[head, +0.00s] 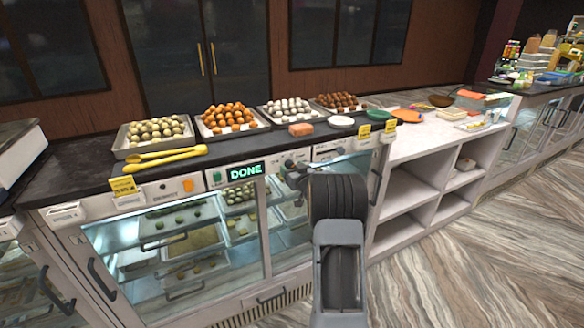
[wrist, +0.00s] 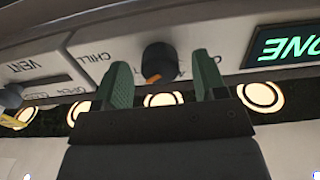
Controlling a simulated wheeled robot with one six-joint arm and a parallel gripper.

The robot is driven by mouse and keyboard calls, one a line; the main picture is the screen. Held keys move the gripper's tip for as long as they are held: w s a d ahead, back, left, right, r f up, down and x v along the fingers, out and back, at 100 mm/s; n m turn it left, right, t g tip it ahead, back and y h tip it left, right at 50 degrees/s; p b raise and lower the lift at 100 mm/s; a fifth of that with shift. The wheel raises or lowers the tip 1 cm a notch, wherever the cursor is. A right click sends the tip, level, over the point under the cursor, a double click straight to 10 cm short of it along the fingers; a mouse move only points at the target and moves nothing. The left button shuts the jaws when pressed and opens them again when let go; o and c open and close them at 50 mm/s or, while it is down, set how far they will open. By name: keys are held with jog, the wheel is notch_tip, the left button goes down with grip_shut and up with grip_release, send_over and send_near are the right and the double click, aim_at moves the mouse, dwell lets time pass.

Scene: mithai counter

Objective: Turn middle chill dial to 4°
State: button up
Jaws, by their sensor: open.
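The middle chill dial (wrist: 160,60) is a dark round knob with an orange mark, next to the upside-down word CHILL on the pale panel in the wrist view. My gripper (wrist: 162,72) is open, with one green finger on each side of the dial. I cannot tell whether either finger touches it. In the head view my gripper (head: 297,174) is at the counter's front panel, right of the lit DONE display (head: 246,172), and my arm hides much of that stretch. The dial's scale and its exact setting are not readable.
A VENT label (wrist: 26,66) and another dark knob (wrist: 11,95) are at the left in the wrist view. Trays of sweets (head: 152,135) and yellow tongs (head: 165,158) lie on the dark countertop. Glass doors (head: 200,240) are below. Open patterned floor (head: 500,220) lies to the right.

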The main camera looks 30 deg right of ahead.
jog(key=shift+w, duration=0.2)
jog(key=shift+c, duration=0.4)
jog(key=c, duration=0.8)
jog(key=shift+c, duration=0.2)
